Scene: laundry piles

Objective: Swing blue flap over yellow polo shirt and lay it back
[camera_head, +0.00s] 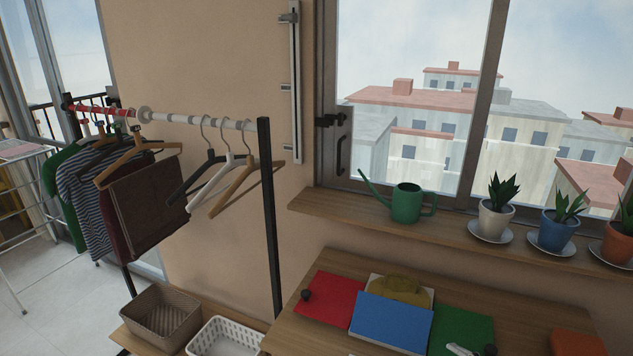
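The blue flap (391,323) lies at the front middle of a folding board on the wooden table. The yellow polo shirt (402,289) is a folded mustard bundle just behind the blue flap's back edge, on a pale middle panel (372,281). I cannot tell whether the flap covers the shirt's front part. A red flap (334,299) lies flat to the left, with a dark knob (306,294). A green flap (461,326) lies to the right. A pale grey shape (460,350) is cut off at the bottom edge; I cannot tell what it is.
An orange-red item (577,343) lies at the table's right. The windowsill (345,202) behind holds a green watering can (408,201) and potted plants (495,213). A clothes rail (200,120) and two baskets (166,313) are on the left. Bare table (515,303) shows behind the green flap.

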